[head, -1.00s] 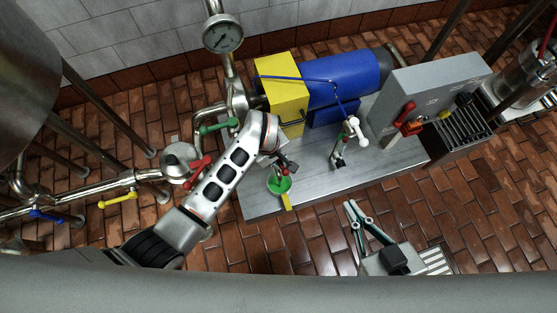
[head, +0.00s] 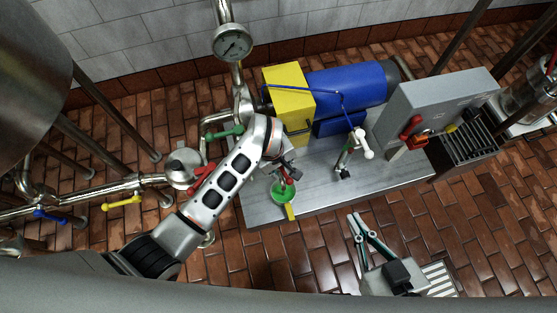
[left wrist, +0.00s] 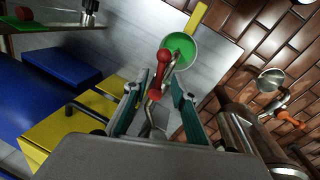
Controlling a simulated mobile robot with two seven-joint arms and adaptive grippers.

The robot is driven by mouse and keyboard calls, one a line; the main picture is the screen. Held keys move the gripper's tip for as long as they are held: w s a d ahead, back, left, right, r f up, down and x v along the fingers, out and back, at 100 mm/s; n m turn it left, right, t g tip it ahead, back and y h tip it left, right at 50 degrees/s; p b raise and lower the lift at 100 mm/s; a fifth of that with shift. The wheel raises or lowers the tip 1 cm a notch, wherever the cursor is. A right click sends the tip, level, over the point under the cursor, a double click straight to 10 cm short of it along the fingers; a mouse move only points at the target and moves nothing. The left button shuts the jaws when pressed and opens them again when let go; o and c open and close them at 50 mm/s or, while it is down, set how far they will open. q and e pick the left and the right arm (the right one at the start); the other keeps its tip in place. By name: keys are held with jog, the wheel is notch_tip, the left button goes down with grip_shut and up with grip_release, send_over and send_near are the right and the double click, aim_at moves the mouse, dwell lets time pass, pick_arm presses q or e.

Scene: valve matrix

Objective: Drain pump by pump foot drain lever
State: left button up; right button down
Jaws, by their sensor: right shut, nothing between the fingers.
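The red drain lever (left wrist: 162,62) shows in the left wrist view, between the fingers of my left gripper (left wrist: 158,98). The fingers are apart, with gaps beside the lever. In the head view the same lever (head: 291,174) is partly hidden by my left gripper (head: 283,170), above the green-lined cup (head: 281,194) at the front of the pump's steel base plate (head: 265,210). The cup also shows in the left wrist view (left wrist: 182,46). The pump has a yellow block (head: 288,90) and a blue motor (head: 345,85). My right gripper (head: 354,217) is shut and empty, in front of the plate.
A white-handled valve (head: 362,143) stands on the plate to the right, near a grey box with a red handle (head: 411,127). Pipes with a green handle (head: 225,132), a yellow handle (head: 123,200) and a blue handle (head: 50,215) lie left. Brick floor is open at front right.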

pick_arm(q)
notch_tip(320, 180, up, 9)
jog(key=s+a, duration=0.1)
jog(key=shift+a+r, duration=0.15)
jog(key=shift+a, duration=0.1)
jog(key=shift+s, duration=0.1)
